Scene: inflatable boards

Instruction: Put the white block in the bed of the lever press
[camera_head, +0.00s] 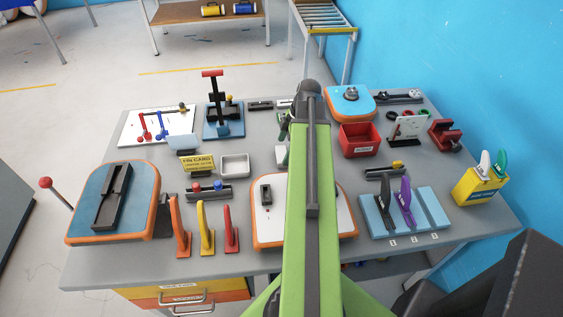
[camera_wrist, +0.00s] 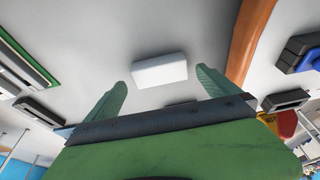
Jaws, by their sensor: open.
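A white block (camera_wrist: 159,71) lies on the grey table in the wrist view, with the two green fingers of my gripper (camera_wrist: 161,77) on either side of its outline. The fingers are open and hold nothing; I cannot tell how far the block is from them. In the head view my green arm hides most of my gripper and the middle of the table, and I cannot pick out the block for sure. The lever press (camera_head: 212,103) appears to be the black upright device with a red handle on a blue base, at the back left. Its bed is hard to make out.
A blue board (camera_head: 139,218) with an orange rim and black channel lies at the left. A pale tray (camera_head: 235,166), yellow card (camera_head: 197,164) and red bin (camera_head: 359,141) stand around the middle. Upright coloured handles (camera_head: 206,228) line the front. Little table is free.

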